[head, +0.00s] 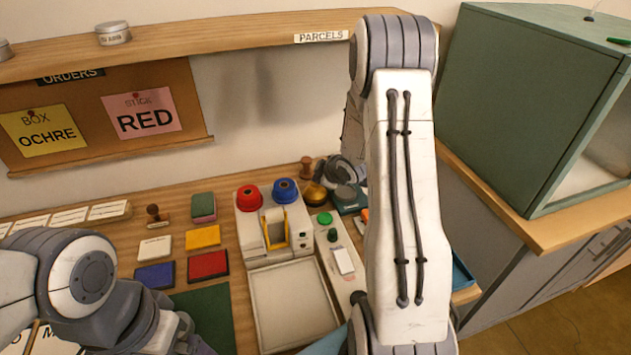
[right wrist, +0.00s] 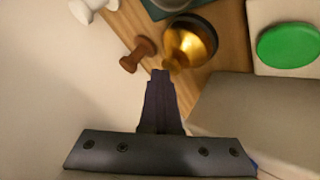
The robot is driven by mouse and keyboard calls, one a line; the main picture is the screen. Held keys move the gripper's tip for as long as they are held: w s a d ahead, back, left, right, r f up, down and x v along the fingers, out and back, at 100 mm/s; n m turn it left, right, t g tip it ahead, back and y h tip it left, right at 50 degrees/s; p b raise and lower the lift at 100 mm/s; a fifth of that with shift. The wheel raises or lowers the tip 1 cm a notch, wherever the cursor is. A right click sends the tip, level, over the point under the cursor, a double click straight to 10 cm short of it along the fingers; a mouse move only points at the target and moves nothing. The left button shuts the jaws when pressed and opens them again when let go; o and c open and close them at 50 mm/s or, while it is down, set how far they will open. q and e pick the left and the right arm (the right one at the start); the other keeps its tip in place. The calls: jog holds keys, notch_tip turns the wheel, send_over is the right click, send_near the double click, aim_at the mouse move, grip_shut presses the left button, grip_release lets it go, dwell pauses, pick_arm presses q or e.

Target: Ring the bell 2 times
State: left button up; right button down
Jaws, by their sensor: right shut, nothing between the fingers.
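The bell (head: 315,194), a gold dome on a dark base, stands on the table behind the green button, right of the red and blue knobs. The right wrist view shows the bell (right wrist: 188,44) just beyond my fingertips. My right gripper (head: 325,175) is partly hidden by its own arm in the head view. In the right wrist view my right gripper (right wrist: 162,76) is shut and empty, its tips close to the bell's near side; I cannot tell whether they touch. My left arm is at the lower left; its gripper (head: 195,345) is only partly visible.
A brown wooden stamp (right wrist: 138,55) stands beside the bell. The green button (right wrist: 288,45) is on a pale panel to the right. The white machine (head: 272,235) stands left of the bell. The shelf (head: 240,35) runs above; a green cabinet (head: 530,90) is at right.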

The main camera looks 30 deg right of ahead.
jog(key=shift+r+p, duration=0.6)
jog(key=shift+r, duration=0.2)
notch_tip(320, 180, up, 5)
jog(key=p, duration=0.4)
jog(key=shift+r+p, duration=0.1)
jog(key=shift+p, duration=0.2)
dwell(1.9)
